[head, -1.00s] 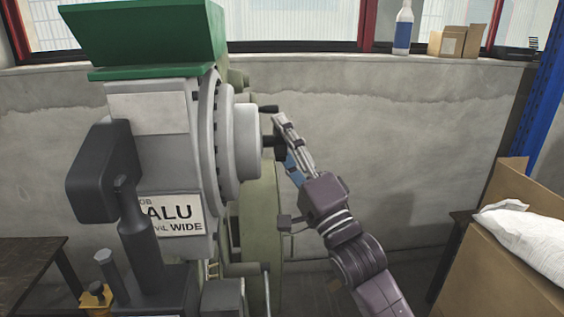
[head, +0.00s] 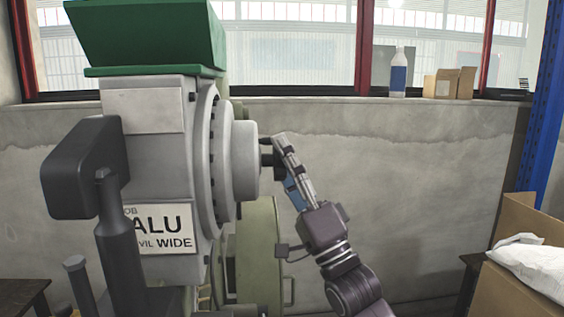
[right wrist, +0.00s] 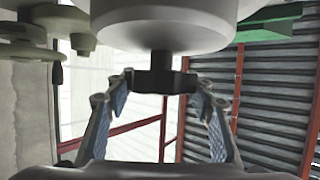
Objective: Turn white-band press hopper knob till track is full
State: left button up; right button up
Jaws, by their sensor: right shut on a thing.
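The press has a grey hopper drum (head: 238,160) on its right side, with a green bin (head: 150,38) on top. A plate (head: 160,230) on its front reads ALU and WIDE. A black knob (head: 267,158) sticks out of the drum on a short shaft; it also shows in the right wrist view (right wrist: 160,82). My right gripper (head: 282,160) is shut on the knob, with a finger on each side of it in the right wrist view. The track and its fill cannot be made out. My left gripper is not in view.
A black housing and handle (head: 120,235) stand in front of the press. A cardboard box (head: 515,270) with a white bag (head: 535,262) is at the right. A bottle (head: 398,75) and small boxes (head: 450,83) stand on the window sill. The wall behind my arm is clear.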

jog(key=shift+f, duration=0.25)
jog(key=o, duration=1)
jog(key=shift+o, duration=1)
jog(key=shift+r, duration=0.15)
jog(key=v, duration=1.2)
